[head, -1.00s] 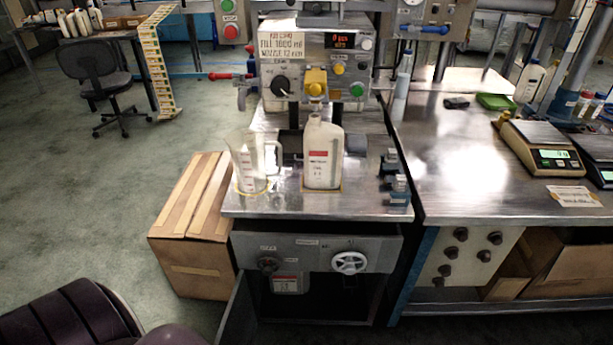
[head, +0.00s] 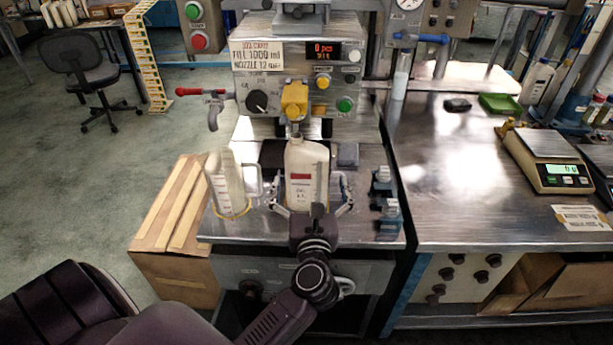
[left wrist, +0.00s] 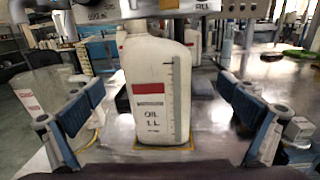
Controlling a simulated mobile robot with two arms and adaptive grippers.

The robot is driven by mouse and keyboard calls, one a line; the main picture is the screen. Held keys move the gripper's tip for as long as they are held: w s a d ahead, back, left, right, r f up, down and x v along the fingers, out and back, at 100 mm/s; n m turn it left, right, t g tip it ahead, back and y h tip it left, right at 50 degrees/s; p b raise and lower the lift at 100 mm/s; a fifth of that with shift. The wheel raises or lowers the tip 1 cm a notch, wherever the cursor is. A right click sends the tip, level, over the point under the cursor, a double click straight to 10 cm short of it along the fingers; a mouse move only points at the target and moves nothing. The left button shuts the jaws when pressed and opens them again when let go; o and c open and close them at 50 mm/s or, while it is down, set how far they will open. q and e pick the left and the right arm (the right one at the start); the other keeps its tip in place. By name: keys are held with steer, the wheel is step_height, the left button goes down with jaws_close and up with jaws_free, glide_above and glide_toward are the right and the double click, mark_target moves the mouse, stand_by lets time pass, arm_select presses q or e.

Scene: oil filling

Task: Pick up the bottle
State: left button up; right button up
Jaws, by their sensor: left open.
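The bottle (head: 306,172), white with a red label, stands upright on the metal bench below the filling machine's yellow nozzle. In the left wrist view the same bottle (left wrist: 156,88) reads "OIL 1 L" and has a level scale. My left gripper (head: 312,195) is at the bottle's front, its fingers spread to either side. In the left wrist view the blue finger pads of my left gripper (left wrist: 160,98) are well apart, with clear gaps to the bottle. My right gripper is not seen.
A clear measuring jug (head: 229,182) stands just left of the bottle. The filling machine (head: 262,62) rises behind. Blue-grey fittings (head: 387,205) sit at the bench's right edge. A scale (head: 547,160) stands on the right table, whose middle is clear.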

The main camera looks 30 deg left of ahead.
mark_target(308, 167)
arm_select(q)
steer(key=shift+w+a, duration=0.2)
steer(key=shift+a, duration=0.1)
steer(key=p+x, duration=0.2)
steer(key=x, duration=0.4)
steer(key=shift+w+a+r, duration=0.1)
steer(key=shift+a, duration=0.1)
steer(key=shift+w+a, duration=0.25)
steer(key=shift+w, duration=0.05)
steer(key=c, duration=1.2)
steer(key=shift+c, duration=0.9)
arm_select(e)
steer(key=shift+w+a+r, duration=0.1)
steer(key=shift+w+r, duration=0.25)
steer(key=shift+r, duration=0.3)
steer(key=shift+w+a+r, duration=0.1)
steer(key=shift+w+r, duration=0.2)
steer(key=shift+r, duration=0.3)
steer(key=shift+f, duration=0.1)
